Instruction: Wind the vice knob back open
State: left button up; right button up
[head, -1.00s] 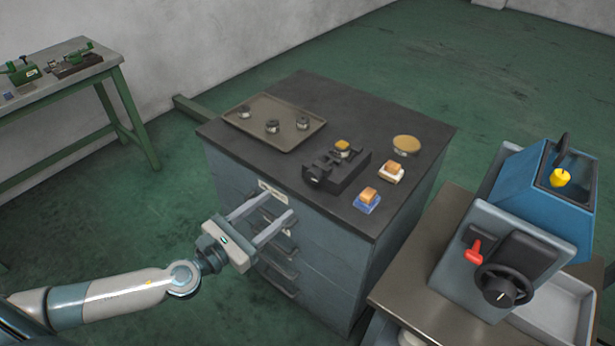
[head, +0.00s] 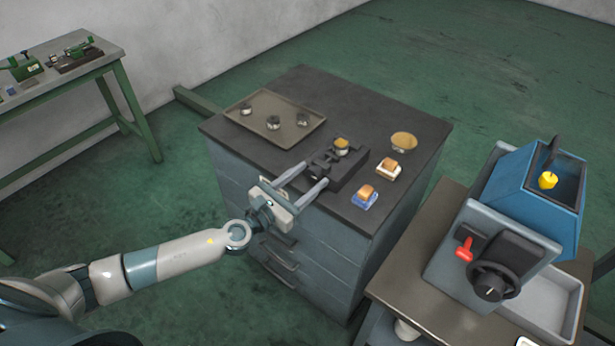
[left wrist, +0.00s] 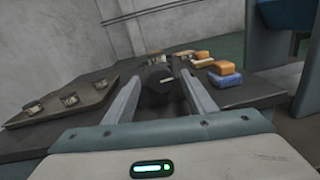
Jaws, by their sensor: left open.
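The small dark vice (head: 338,168) stands on the dark top of the drawer cabinet, with a round brass-coloured piece (head: 341,144) at its far end. In the left wrist view, the round black vice knob (left wrist: 157,86) faces me, with a pale mark on it. My left gripper (head: 303,182) is open at the cabinet's front edge, its fingers pointing at the vice. In the left wrist view its fingers (left wrist: 160,92) stand on either side of the knob; I cannot tell whether they touch it. My right gripper is not in view.
A tray (head: 262,145) with several small metal parts lies left of the vice. Two small blocks on coloured bases, one blue (head: 364,198) and one white (head: 388,169), and a round tan disc (head: 403,141) lie to the right. A blue machine (head: 530,200) with a handwheel stands further right.

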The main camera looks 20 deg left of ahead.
pick_arm(q)
jog(key=c, duration=1)
jog(key=shift+c, duration=0.2)
jog(key=shift+n, duration=0.3)
jog(key=n+b, duration=0.2)
jog(key=n, duration=0.1)
jog(key=shift+f, duration=0.15)
jog(key=n+b, duration=0.1)
jog(key=n, duration=0.2)
jog(key=shift+n+t, duration=0.3)
jog(key=shift+n, duration=0.1)
jog(key=n+b, duration=0.1)
jog(key=n, duration=0.3)
jog(key=shift+d+n, duration=0.1)
jog(key=shift+n, duration=0.3)
jog(key=n, duration=0.3)
jog(key=n+y, duration=0.1)
jog(key=n, duration=0.1)
jog(key=shift+r+n+t+p, duration=0.2)
jog(key=shift+n+t+p, duration=0.1)
jog(key=shift+n, duration=0.1)
